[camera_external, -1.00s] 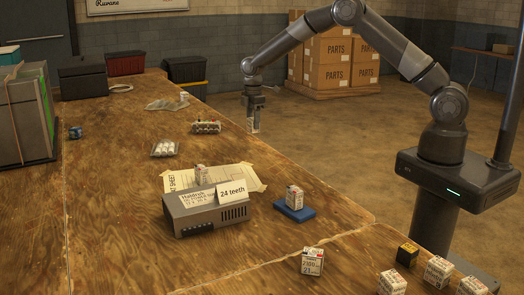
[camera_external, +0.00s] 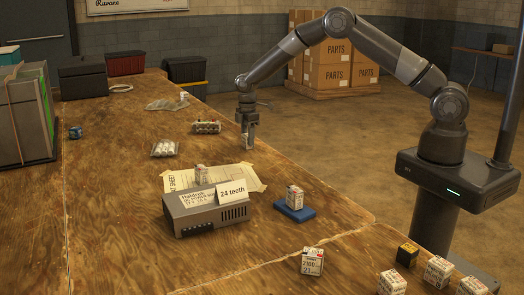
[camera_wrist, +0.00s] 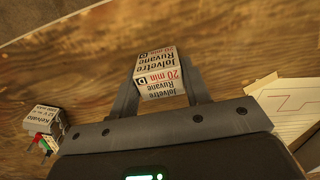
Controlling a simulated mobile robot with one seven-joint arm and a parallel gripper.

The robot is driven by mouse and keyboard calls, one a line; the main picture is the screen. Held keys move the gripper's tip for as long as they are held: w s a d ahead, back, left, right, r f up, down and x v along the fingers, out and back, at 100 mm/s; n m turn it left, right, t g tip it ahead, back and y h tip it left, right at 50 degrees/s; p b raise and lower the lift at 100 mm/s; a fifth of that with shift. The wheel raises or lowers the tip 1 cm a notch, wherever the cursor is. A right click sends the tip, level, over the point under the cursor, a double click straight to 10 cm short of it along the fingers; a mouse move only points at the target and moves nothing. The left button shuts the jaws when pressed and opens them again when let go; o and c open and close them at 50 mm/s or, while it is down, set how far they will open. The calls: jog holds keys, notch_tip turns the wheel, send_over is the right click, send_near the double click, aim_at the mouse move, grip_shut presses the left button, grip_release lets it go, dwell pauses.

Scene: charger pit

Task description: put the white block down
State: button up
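The white block (camera_wrist: 160,72) has red and black print reading "Jolvetre Ruvane" and "20 min". In the wrist view it sits between the two fingers of my gripper (camera_wrist: 162,90), which is shut on it. In the external view my gripper (camera_external: 247,136) points down near the table's right edge, with the small white block (camera_external: 246,142) at its fingertips. The block looks roughly upright and low over the wooden table (camera_external: 120,220). I cannot tell whether its underside touches the wood.
A taped paper sheet (camera_external: 240,175) lies nearer the camera, with a grey charger box (camera_external: 205,212) in front. A white block (camera_external: 294,198) stands on a blue pad (camera_external: 295,213). A metal holder (camera_external: 206,127) lies left of my gripper. Bare wood lies between.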

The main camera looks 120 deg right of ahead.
jog(key=o, duration=0.4)
notch_tip(320, 180, up, 12)
jog(key=w+a+r+t, duration=0.1)
jog(key=a+r, duration=0.6)
jog(key=a, duration=0.3)
jog(key=w+a+r+h, duration=0.1)
jog(key=a+r, duration=0.6)
jog(key=a, duration=0.3)
jog(key=w+a+r+t, duration=0.1)
jog(key=a+r, duration=0.6)
jog(key=a, duration=0.4)
jog(key=s+a+r+t, duration=0.1)
jog(key=s+a+r, duration=0.1)
jog(key=s+a, duration=0.4)
jog(key=s+a+r+t, duration=0.1)
jog(key=s+a+r, duration=0.15)
jog(key=a, duration=0.65)
jog(key=shift+t+y, duration=0.5)
jog(key=shift+t, duration=0.3)
jog(key=s+a+f, duration=0.1)
jog(key=s+a, duration=0.2)
jog(key=s, duration=0.1)
jog(key=s+a+f, duration=0.1)
jog(key=s+a, duration=0.2)
jog(key=s, duration=0.1)
jog(key=s+a+f, duration=0.2)
jog(key=s+a, duration=0.1)
jog(key=s, duration=0.1)
jog(key=shift+s+a, duration=0.1)
jog(key=shift+s, duration=0.15)
